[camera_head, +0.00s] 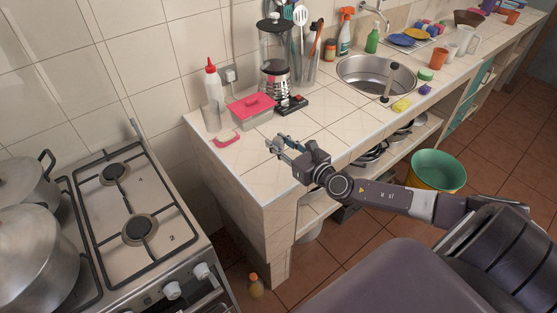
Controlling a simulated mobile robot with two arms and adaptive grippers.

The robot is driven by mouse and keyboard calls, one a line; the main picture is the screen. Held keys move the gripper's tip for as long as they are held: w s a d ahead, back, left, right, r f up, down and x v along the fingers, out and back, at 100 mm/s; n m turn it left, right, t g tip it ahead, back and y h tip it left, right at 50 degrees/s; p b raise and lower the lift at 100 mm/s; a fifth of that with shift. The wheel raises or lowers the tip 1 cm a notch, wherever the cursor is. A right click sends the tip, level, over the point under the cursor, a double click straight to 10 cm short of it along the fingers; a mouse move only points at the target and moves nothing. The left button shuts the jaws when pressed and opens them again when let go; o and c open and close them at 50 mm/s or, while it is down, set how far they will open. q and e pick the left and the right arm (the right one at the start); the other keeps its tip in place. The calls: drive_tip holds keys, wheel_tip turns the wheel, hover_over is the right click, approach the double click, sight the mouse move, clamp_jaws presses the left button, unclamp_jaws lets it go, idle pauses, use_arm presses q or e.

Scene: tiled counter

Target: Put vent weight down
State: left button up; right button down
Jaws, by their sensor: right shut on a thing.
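My right gripper (280,145) reaches in from the right over the near part of the tiled counter (250,185). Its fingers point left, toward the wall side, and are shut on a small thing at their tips. That thing is too small to make out clearly; I take it as the vent weight. I cannot tell whether it touches the tiles or hangs just above them. My left gripper is not in view.
A red-lidded box (250,106), a red item (226,139), a squeeze bottle (213,90) and a blender (277,60) stand behind. The sink (376,78) is farther right. The stove (130,210) with pots (35,255) is left. Bare tiles surround the gripper.

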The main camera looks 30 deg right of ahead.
sight(278, 163)
drive_tip(key=shift+f+b, duration=0.8)
drive_tip(key=shift+f, duration=2.15)
drive_tip(key=shift+f+b, duration=0.2)
drive_tip(key=shift+b, duration=0.1)
drive_tip(key=c, duration=1.6)
unclamp_jaws()
drive_tip(key=shift+r, duration=0.1)
